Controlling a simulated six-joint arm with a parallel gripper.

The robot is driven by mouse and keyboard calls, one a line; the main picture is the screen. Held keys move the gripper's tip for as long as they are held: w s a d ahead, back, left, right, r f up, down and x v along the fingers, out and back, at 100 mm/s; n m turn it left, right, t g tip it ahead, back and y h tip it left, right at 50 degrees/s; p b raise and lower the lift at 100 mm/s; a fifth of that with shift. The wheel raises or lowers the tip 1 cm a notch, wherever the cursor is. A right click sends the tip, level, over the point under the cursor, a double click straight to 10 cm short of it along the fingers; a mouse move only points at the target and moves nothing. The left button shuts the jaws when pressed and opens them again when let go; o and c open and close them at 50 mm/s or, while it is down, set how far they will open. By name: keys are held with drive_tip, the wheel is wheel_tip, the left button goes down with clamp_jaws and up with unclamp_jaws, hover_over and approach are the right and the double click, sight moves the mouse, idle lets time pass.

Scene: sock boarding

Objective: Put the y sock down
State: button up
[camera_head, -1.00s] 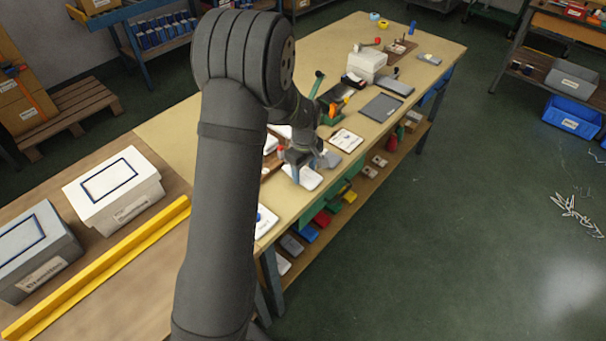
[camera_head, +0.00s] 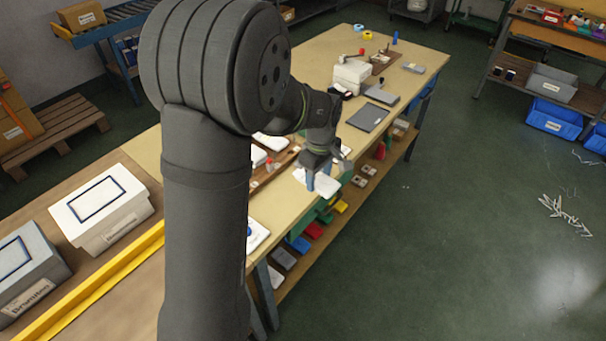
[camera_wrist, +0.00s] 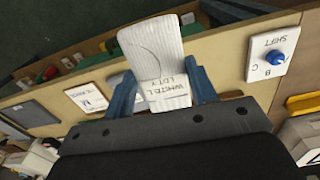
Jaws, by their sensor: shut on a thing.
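The y sock (camera_wrist: 152,48) is white and ribbed, with a label reading "WHITE L LOT Y" in the wrist view. My gripper (camera_wrist: 163,88) is shut on it, with one blue finger on either side. In the head view my gripper (camera_head: 318,180) and the white sock (camera_head: 327,187) are near the front edge of the workbench (camera_head: 290,210). I cannot tell whether the sock touches the bench top. My forearm hides part of the bench behind it.
A white card with a blue knob marked "SHIFT" (camera_wrist: 273,57) lies on the bench. A white box (camera_head: 101,210) and a grey box (camera_head: 28,268) stand at left behind a yellow rail (camera_head: 95,285). A dark flat panel (camera_head: 368,117) and a white stack (camera_head: 352,76) are farther along.

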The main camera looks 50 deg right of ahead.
drive_tip(key=shift+s+r, duration=0.3)
drive_tip(key=shift+s, duration=0.2)
drive_tip(key=shift+s+r, duration=0.3)
drive_tip(key=shift+s, duration=0.2)
drive_tip(key=shift+d+r, duration=0.2)
drive_tip(key=shift+d, duration=0.1)
drive_tip(key=w+d+r, duration=0.2)
drive_tip(key=w+d, duration=0.3)
drive_tip(key=w, duration=0.4)
drive_tip(key=w+d+r, duration=0.2)
drive_tip(key=w+d, duration=0.4)
drive_tip(key=w, duration=0.2)
drive_tip(key=shift+n, duration=0.3)
drive_tip(key=w+f, duration=0.2)
drive_tip(key=w, duration=0.2)
drive_tip(key=w+f, duration=0.2)
drive_tip(key=w, duration=0.1)
drive_tip(key=w+a+f, duration=0.1)
drive_tip(key=w+f, duration=0.2)
drive_tip(key=w, duration=0.1)
drive_tip(key=shift+w+a, duration=0.1)
drive_tip(key=shift+w, duration=0.2)
drive_tip(key=shift+w+f, duration=0.1)
drive_tip(key=shift+f, duration=1.85)
